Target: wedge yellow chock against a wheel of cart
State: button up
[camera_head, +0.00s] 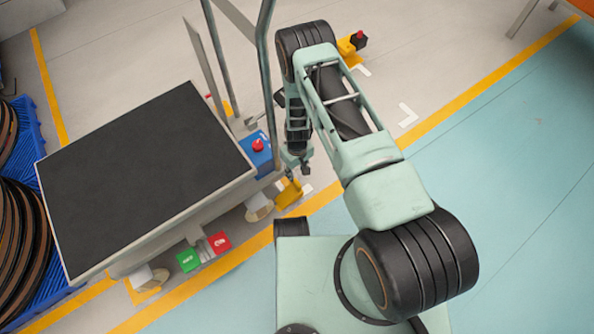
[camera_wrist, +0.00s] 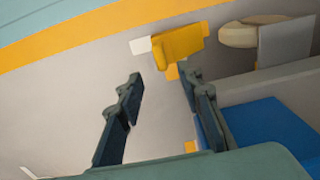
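The yellow chock (camera_head: 289,193) is on the floor beside the cart's near right corner. In the wrist view the chock (camera_wrist: 178,42) lies ahead of the fingers, with a narrow gap between it and a pale wheel (camera_wrist: 240,34). The cart (camera_head: 140,170) has a black top, and its near right wheel (camera_head: 258,208) shows left of the chock. Another wheel (camera_head: 150,278) is at its near left. My gripper (camera_head: 298,165) points down just behind the chock. In the wrist view my gripper (camera_wrist: 158,82) is open, with nothing between its fingers.
A blue box with a red button (camera_head: 258,150) is on the cart's right end, close to my gripper. The grey handle frame (camera_head: 265,60) stands beside my arm. Another yellow piece (camera_head: 347,50) with a red knob is at the back. The floor to the right is clear.

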aim_at(297, 182)
notch_tip(297, 182, down, 10)
jog(key=b, duration=0.3)
jog(key=shift+f+b, duration=0.15)
jog(key=shift+b, duration=0.25)
grip_shut()
